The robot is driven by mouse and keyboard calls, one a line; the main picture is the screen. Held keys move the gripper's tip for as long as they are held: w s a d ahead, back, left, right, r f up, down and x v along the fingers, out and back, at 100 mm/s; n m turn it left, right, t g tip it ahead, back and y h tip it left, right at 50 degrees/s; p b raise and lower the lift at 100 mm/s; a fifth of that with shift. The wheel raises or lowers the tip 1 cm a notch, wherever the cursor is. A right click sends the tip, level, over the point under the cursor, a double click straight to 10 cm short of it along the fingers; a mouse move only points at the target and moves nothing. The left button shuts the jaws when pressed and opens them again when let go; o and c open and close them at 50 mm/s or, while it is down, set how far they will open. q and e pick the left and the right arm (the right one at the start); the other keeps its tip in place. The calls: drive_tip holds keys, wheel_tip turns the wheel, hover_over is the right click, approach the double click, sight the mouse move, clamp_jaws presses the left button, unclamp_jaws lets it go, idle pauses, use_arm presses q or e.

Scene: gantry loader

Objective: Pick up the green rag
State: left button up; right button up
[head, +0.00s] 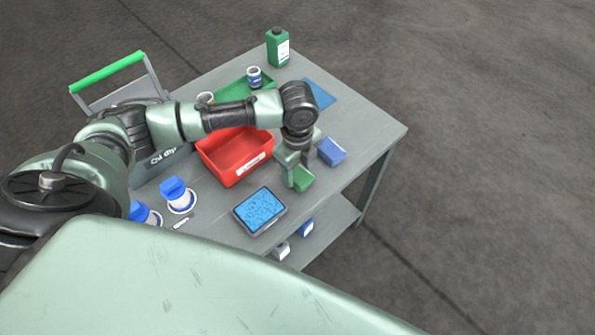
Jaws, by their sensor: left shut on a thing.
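The green rag (303,181) is a small green piece at the tips of my left gripper (299,174), above the grey table near its front right part. My left gripper points down and is shut on the rag, hiding part of it. I cannot tell whether the rag still touches the table top. My right gripper is not in the picture.
A red bin (232,168) stands left of the gripper, a blue box (331,151) close on its right. A tray with blue contents (260,211) lies in front. A green bottle (278,48) stands at the back. The table's right corner (385,130) is clear.

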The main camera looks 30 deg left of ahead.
sight(298, 172)
use_arm(q)
wheel_tip(298, 172, up, 20)
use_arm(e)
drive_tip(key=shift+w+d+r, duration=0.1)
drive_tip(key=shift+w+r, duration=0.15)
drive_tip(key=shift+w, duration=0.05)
use_arm(q)
drive_tip(key=shift+f, duration=0.1)
